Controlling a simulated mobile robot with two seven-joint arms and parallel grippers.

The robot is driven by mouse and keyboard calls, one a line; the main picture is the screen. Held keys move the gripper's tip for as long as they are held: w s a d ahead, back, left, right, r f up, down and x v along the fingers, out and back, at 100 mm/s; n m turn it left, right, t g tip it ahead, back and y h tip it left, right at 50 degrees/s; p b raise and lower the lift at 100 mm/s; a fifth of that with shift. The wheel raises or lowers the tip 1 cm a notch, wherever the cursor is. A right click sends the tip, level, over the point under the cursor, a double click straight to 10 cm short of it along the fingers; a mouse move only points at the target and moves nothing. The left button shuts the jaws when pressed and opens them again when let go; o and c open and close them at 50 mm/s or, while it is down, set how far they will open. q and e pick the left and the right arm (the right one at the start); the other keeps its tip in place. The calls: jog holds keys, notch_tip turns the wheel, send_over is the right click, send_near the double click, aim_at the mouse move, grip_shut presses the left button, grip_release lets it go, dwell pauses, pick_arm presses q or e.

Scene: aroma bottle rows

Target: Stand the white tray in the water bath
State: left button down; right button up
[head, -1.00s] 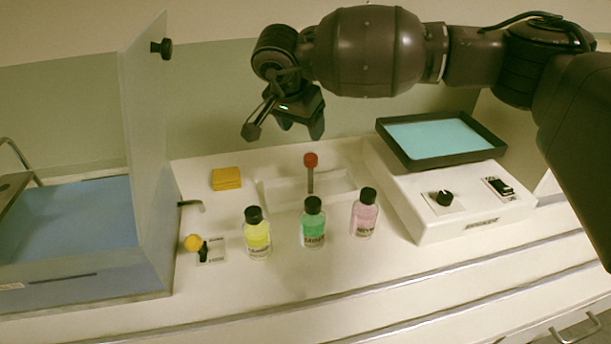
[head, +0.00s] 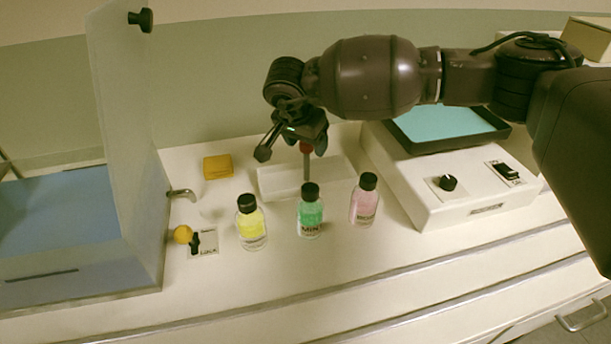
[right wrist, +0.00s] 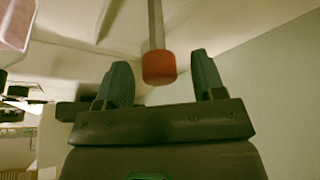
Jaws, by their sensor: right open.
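The white tray (head: 283,183) lies on the bench behind the bottles. A thin upright post with a red knob (head: 306,148) rises from it. My right gripper (head: 304,146) is open at the knob. In the right wrist view the red knob (right wrist: 159,68) is between the two open fingertips (right wrist: 162,75), with a gap on each side. A blue-filled basin with a raised clear lid, which looks like the water bath (head: 75,280), stands at the left. My left gripper is not in view.
Yellow (head: 250,228), green (head: 310,217) and pink (head: 364,205) bottles stand in front of the tray. A white device (head: 425,205) with a black-rimmed turquoise top is at the right.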

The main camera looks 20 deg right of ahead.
grip_shut()
dwell(0.4)
